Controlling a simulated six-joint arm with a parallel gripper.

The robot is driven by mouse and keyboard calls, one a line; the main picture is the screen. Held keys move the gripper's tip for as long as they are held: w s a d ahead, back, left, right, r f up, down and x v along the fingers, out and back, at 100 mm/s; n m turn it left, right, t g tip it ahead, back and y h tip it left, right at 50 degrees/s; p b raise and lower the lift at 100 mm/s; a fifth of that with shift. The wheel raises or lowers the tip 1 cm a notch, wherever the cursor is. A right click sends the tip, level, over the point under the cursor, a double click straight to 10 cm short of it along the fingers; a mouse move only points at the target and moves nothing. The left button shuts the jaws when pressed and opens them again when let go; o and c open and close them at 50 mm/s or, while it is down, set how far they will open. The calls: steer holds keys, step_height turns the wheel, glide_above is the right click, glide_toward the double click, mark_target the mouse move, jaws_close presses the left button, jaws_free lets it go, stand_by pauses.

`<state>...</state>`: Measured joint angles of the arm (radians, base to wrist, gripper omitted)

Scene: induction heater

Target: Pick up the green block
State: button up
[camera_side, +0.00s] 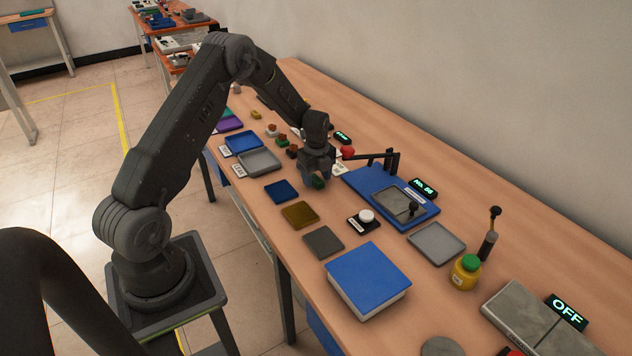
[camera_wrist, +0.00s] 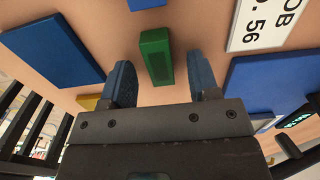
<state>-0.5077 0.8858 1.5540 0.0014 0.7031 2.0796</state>
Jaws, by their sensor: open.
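The green block (camera_wrist: 156,56) stands out in the wrist view, on the wooden table just ahead of my gripper (camera_wrist: 163,82). My gripper is open, with one dark finger on each side of the block's near end and a gap to each side. In the side view my gripper (camera_side: 318,176) is low over the table, and a small green part of the block (camera_side: 318,183) shows beside its fingers. Most of the block is hidden there. I cannot tell the exact height of the fingers above the table.
A dark blue plate (camera_side: 281,191) lies left of my gripper in the side view. The blue fixture (camera_side: 365,184) with a black lever clamp (camera_side: 390,160) stands close on the right. An olive plate (camera_side: 299,215) and a black pad with a white knob (camera_side: 366,216) lie nearer the camera.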

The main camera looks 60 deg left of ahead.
steer(key=shift+f, duration=0.2)
jaws_close()
stand_by(0.4)
steer(key=shift+r, duration=0.1)
